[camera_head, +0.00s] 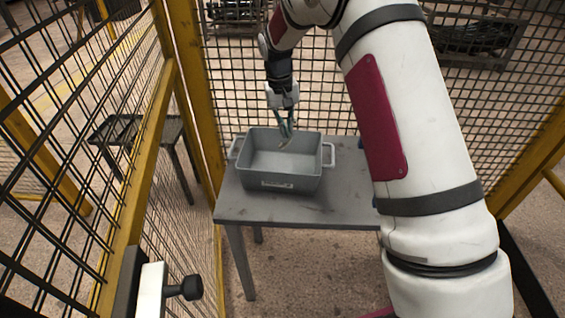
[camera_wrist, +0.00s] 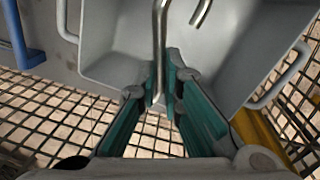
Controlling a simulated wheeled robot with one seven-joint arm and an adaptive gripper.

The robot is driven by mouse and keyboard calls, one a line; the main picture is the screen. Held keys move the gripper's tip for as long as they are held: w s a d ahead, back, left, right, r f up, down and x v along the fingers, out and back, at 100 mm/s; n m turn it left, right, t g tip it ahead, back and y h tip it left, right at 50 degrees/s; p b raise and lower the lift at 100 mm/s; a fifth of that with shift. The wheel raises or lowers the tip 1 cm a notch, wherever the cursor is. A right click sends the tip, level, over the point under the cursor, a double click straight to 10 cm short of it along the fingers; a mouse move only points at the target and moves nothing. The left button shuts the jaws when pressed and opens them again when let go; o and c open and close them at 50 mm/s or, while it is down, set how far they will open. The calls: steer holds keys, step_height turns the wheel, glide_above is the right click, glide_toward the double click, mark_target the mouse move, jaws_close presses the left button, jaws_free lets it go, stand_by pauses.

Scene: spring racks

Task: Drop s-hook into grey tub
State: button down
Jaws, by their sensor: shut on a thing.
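The grey tub (camera_head: 270,182) stands on a grey table, with a handle at each side and its inside empty as far as I can see. It also fills the upper part of the wrist view (camera_wrist: 115,70). My gripper (camera_head: 285,135) is above the tub's far right part, pointing down. In the wrist view its teal fingers (camera_wrist: 168,90) are closed on the s-hook (camera_wrist: 159,40), a bent shiny metal rod. The hook's curved end (camera_wrist: 203,12) hangs over the tub's inside. In the head view the hook (camera_head: 283,144) is small and partly hidden by the fingers.
The grey table (camera_head: 300,210) has bare room in front of the tub. Yellow-framed black mesh fence (camera_head: 150,170) stands at the left and behind. A blue thing (camera_wrist: 22,40) lies beside the tub in the wrist view. My arm covers the table's right side.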

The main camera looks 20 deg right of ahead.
steer(key=shift+f+b, duration=0.45)
steer(key=shift+f, duration=1.75)
steer(key=c, duration=1.7)
jaws_free()
steer(key=shift+o, duration=0.2)
step_height(320, 180, up, 12)
steer(key=a, duration=0.1)
steer(key=shift+a, duration=0.15)
